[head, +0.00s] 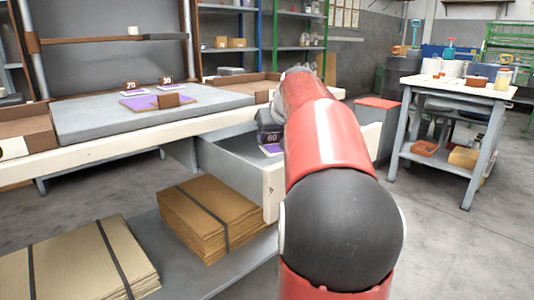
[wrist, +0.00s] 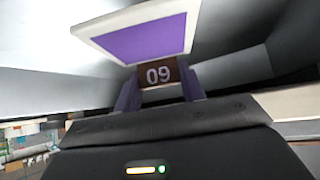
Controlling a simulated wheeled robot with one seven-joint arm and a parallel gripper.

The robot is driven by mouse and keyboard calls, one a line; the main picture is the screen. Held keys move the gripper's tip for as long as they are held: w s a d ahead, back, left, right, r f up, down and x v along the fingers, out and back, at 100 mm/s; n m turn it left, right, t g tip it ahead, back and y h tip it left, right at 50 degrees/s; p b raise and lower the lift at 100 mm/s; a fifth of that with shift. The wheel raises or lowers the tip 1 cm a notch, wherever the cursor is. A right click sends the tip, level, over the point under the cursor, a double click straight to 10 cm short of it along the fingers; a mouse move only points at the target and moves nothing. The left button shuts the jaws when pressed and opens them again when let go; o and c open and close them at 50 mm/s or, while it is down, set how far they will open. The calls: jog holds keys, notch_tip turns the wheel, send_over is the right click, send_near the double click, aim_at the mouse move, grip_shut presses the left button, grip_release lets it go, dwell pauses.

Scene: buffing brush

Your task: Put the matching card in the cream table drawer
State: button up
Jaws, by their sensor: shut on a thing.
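The drawer (head: 235,152) of the cream table (head: 120,148) is pulled open, with a grey inside and a cream front. My gripper (head: 270,143) is over or inside it, partly hidden by my red arm. It is shut on the brown number block of a purple card with a pale border (head: 271,150). I cannot tell whether the card touches the drawer floor.
On the grey tabletop mat stand cards marked 70 (head: 129,86) and 30 (head: 165,80), and a purple sheet (head: 140,103) with a brown block (head: 169,100). Cardboard stacks (head: 200,215) lie on the shelf below. A workbench (head: 450,88) stands right.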

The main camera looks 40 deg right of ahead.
aim_at(272, 144)
notch_tip(272, 144, down, 3)
jog(key=shift+f, duration=0.1)
jog(key=w, duration=0.2)
jog(key=w+d, duration=0.1)
jog(key=shift+w+d, duration=0.1)
jog(key=shift+w, duration=0.3)
jog(key=shift+f, duration=0.5)
jog(key=shift+f, duration=0.1)
jog(key=shift+f, duration=0.15)
jog(key=o, duration=0.9)
jog(key=shift+o, duration=0.2)
